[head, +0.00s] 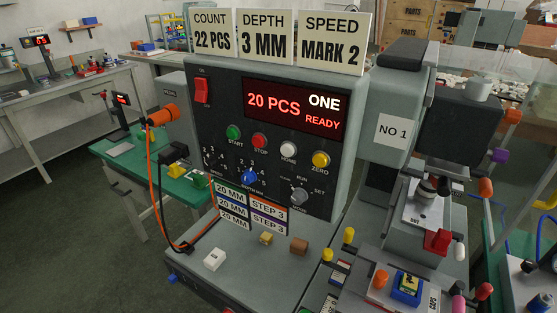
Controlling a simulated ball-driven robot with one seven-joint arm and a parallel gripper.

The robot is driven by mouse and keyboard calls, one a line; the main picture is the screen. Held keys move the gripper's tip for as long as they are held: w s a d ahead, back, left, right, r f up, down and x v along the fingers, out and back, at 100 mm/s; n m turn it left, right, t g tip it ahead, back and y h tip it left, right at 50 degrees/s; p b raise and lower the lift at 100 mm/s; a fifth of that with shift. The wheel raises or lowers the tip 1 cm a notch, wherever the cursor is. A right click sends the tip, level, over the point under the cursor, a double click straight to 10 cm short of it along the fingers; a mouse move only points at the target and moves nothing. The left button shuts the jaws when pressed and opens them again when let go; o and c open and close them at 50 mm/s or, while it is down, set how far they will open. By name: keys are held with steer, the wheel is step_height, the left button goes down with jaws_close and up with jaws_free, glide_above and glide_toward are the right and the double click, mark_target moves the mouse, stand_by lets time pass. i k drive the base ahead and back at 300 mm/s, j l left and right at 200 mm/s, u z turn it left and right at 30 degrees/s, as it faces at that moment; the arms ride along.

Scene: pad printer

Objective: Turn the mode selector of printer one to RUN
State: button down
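Printer one is a grey machine with a dark control panel (225,125). Its red-lit display (293,108) reads "20 PCS", "ONE" and "READY". The mode selector (299,197) is a grey knob at the lower right of the panel. RUN is printed above it and SET to its upper right. The knob's pointer is too small for me to tell which label it faces. My gripper is not in view, and nothing covers the selector.
Green (233,132), red (259,141), white (288,149) and yellow (321,160) buttons sit above the selector. A blue knob (249,177) is to its left. An orange cable (158,200) hangs left of the panel. Signs (265,37) stand on top. Floor at left is clear.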

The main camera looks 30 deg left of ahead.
mark_target(299, 196)
steer(key=j+u, duration=0.2)
steer(key=u, duration=0.2)
steer(key=i+j+u, duration=0.15)
steer(key=u, duration=0.2)
steer(key=i+j+u, duration=0.1)
steer(key=u, duration=0.3)
steer(key=i+j+u, duration=0.15)
steer(key=u, duration=0.2)
steer(key=j, duration=0.1)
